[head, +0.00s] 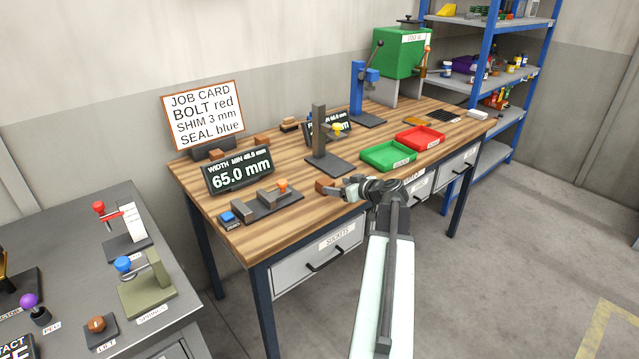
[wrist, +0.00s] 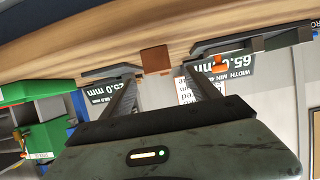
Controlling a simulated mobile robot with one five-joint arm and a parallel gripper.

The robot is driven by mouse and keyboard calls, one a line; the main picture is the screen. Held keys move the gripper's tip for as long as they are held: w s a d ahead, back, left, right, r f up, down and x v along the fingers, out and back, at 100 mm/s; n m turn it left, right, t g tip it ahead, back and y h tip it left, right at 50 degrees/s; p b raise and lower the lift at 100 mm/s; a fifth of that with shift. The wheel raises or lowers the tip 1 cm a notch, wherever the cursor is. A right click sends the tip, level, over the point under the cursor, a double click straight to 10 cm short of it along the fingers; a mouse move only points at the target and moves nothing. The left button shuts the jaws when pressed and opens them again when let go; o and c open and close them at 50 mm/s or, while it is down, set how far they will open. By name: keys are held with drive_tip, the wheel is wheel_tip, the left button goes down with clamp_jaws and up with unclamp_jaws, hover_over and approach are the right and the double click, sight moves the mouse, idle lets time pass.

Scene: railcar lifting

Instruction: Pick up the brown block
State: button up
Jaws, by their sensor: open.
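The brown block (head: 324,188) sits on the wooden workbench (head: 290,211) near its front edge. In the head view it lies just left of my gripper (head: 342,188), partly behind a fingertip. In the wrist view, which looks upside down, the brown block (wrist: 155,59) appears between and just beyond the two fingertips of my gripper (wrist: 159,73). The jaws are open and nothing is held between them. I cannot tell whether a finger touches the block.
A measuring fixture (head: 270,201) with an orange knob and a 65.0 mm display (head: 237,171) stand to the left. A dark upright stand (head: 319,140) is behind the block. Green (head: 388,156) and red (head: 420,139) trays lie to the right. More brown blocks (head: 262,139) lie at the back.

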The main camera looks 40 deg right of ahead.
sight(326, 182)
drive_tip(key=shift+b+x, duration=0.5)
drive_tip(key=shift+x, duration=1.1)
drive_tip(key=x, duration=0.1)
drive_tip(key=b+x, duration=0.1)
drive_tip(key=x, duration=0.3)
drive_tip(key=shift+w+d+r+b, duration=0.1)
drive_tip(key=shift+d+r+b, duration=0.05)
drive_tip(key=shift+r+b, duration=0.15)
drive_tip(key=shift+r, duration=0.1)
clamp_jaws()
